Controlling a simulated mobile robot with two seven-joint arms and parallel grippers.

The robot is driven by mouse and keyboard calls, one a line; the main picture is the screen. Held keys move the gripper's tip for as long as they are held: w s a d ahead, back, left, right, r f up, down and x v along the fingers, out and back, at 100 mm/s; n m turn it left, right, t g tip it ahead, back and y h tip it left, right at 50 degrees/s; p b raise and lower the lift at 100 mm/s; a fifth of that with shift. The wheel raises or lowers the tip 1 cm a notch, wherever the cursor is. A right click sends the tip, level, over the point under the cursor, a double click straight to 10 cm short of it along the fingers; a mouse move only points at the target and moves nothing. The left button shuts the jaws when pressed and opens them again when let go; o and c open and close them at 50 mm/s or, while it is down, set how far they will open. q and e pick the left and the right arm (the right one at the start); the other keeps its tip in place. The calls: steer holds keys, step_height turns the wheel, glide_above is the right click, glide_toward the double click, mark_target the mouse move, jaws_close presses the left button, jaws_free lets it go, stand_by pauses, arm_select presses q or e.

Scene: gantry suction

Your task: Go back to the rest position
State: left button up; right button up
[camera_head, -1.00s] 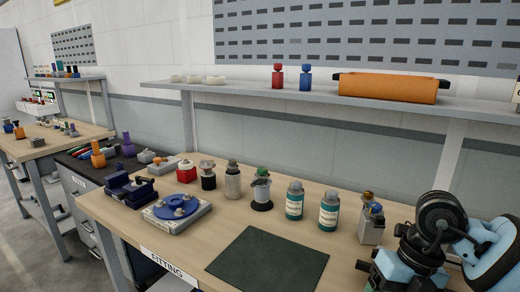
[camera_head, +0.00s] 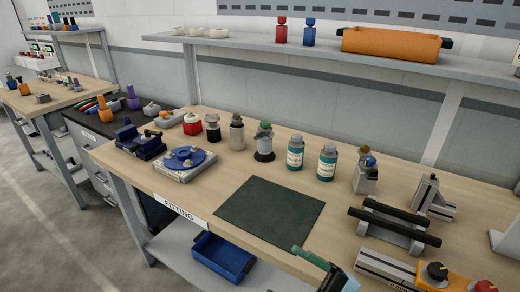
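Neither of my grippers shows clearly in the head view. A green and light-blue piece (camera_head: 325,267) pokes in at the bottom edge, and I cannot tell whether it belongs to my arm. The wooden workbench (camera_head: 232,185) labelled FITTING lies in front of me. No gripper is seen on any of the things on it.
A dark green mat (camera_head: 270,213) lies on the bench. A dark-barred stand (camera_head: 395,226) is at right. A blue bin (camera_head: 222,257) sits on the lower shelf.

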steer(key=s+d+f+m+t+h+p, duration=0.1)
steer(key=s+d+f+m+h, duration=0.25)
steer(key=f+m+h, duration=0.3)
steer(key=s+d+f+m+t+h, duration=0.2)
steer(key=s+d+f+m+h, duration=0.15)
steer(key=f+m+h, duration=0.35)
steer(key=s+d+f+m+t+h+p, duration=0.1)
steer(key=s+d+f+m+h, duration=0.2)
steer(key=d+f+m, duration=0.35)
arm_select(q)
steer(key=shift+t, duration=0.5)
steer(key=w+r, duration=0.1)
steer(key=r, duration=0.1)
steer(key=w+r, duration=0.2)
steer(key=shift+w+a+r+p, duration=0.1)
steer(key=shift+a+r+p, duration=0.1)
steer(key=shift+p, duration=0.15)
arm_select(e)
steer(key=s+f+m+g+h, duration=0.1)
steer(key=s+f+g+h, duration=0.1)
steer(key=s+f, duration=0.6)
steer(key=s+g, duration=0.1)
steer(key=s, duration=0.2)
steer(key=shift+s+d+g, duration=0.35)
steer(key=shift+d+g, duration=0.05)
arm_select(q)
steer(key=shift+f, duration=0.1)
